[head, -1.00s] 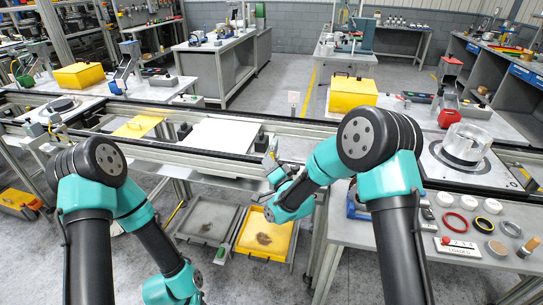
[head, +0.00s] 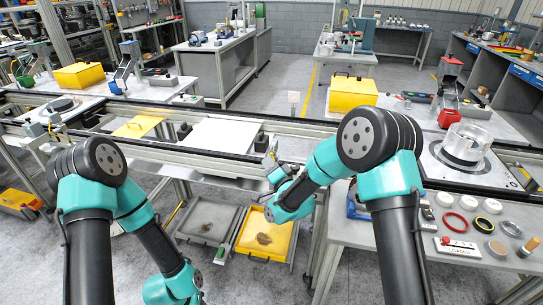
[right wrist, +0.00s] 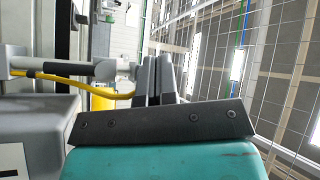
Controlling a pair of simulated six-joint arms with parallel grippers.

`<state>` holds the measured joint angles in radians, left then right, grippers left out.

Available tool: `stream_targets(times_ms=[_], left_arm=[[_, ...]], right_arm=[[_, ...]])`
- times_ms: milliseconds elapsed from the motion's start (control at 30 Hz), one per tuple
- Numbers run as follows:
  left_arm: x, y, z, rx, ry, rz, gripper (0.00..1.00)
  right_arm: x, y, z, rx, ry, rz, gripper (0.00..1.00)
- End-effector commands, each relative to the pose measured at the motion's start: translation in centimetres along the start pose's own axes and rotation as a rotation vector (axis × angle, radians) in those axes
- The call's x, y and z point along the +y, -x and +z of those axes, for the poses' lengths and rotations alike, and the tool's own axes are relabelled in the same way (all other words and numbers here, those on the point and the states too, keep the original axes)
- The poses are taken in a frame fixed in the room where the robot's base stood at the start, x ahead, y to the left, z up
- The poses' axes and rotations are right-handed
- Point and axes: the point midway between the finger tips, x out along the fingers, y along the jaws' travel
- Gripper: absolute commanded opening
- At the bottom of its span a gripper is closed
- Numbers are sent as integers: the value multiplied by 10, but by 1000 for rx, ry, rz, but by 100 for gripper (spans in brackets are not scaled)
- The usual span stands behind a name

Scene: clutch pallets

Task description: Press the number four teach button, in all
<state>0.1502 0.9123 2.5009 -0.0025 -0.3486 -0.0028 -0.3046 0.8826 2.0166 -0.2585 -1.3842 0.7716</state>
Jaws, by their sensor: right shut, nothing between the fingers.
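My right gripper (head: 276,178) is at the near rail of the conveyor, beside a small grey device (head: 270,155) mounted there. In the right wrist view its two dark fingers (right wrist: 157,80) are shut together with nothing between them. A grey rod-shaped part with a yellow cable (right wrist: 75,72) lies just left of the fingertips; I cannot tell whether they touch. A small white box marked LOADED (head: 457,247), with red on top, sits on the right bench; its buttons are too small to read. No button marked four can be made out. My left gripper is outside the view.
A clear round housing (head: 465,147) stands on the right station. Several rings and pucks, including a red ring (head: 455,222), lie on the right bench (head: 385,262). A white plate (head: 220,137) lies between the rails. A yellow tray (head: 266,246) and grey tray (head: 207,222) are below.

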Motion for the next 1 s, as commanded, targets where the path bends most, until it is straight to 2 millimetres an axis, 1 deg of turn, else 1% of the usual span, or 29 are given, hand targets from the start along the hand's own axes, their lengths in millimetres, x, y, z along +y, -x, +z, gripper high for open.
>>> stream_targets(times_ms=[533, 1000], left_arm=[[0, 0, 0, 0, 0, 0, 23], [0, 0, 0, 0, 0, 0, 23]], right_arm=[[0, 0, 0, 0, 0, 0, 0], [4, -6, -4, 0, 0, 0, 0]])
